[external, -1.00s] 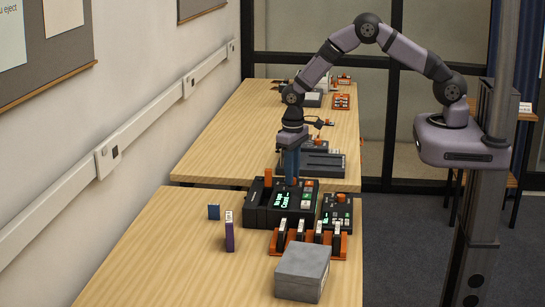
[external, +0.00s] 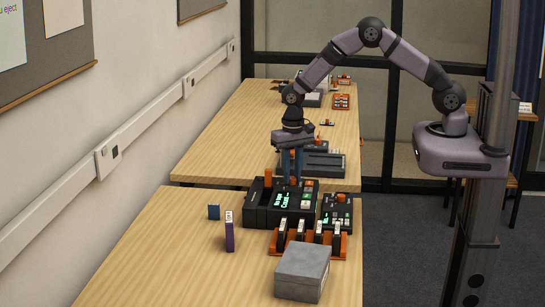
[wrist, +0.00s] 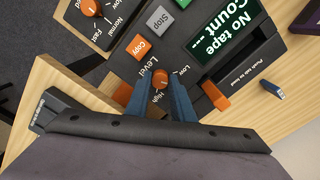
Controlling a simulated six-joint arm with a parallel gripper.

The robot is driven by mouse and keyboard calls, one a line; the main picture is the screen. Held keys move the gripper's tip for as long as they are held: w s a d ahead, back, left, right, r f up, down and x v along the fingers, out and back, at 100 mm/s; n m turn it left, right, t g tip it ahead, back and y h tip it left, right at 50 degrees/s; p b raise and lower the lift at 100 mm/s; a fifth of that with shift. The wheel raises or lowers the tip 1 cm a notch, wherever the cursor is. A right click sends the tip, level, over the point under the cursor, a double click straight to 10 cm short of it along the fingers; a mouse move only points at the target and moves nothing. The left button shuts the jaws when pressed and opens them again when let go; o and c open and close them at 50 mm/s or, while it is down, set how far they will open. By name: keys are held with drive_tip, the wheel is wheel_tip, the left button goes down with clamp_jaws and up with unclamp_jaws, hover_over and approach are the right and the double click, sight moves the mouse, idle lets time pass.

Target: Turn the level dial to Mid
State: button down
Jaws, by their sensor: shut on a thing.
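The level dial (wrist: 160,80) is a small round orange knob on a dark deck, with "Level", "Low" and "High" printed around it. My gripper (wrist: 161,84) reaches down with a blue finger on either side of the knob and is shut on it. Which mark the knob points to is too small to tell, and I cannot make out a "Mid" label. In the external view my gripper (external: 292,181) is at the back of the dark deck (external: 256,214), and the dial is hidden there.
Close by are an orange Copy button (wrist: 140,47), a grey Stop button (wrist: 160,18), a speed dial (wrist: 91,7), an orange lever (wrist: 215,95) and a display (wrist: 227,28) reading "No tape". In front stand an orange rack (external: 342,243) and a grey box (external: 303,272).

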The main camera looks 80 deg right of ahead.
sight(292, 178)
drive_tip(key=m+b, duration=0.1)
drive_tip(key=m, duration=0.4)
idle(0.5)
drive_tip(key=c, duration=1.5)
unclamp_jaws()
drive_tip(key=shift+c, duration=0.2)
drive_tip(key=shift+r, duration=0.1)
drive_tip(key=shift+r+b, duration=1.3)
drive_tip(key=shift+r, duration=2.3)
drive_tip(key=s+a+r+n, duration=0.1)
drive_tip(key=s+a+n, duration=0.2)
drive_tip(key=s+n, duration=1.3)
drive_tip(key=s, duration=0.9)
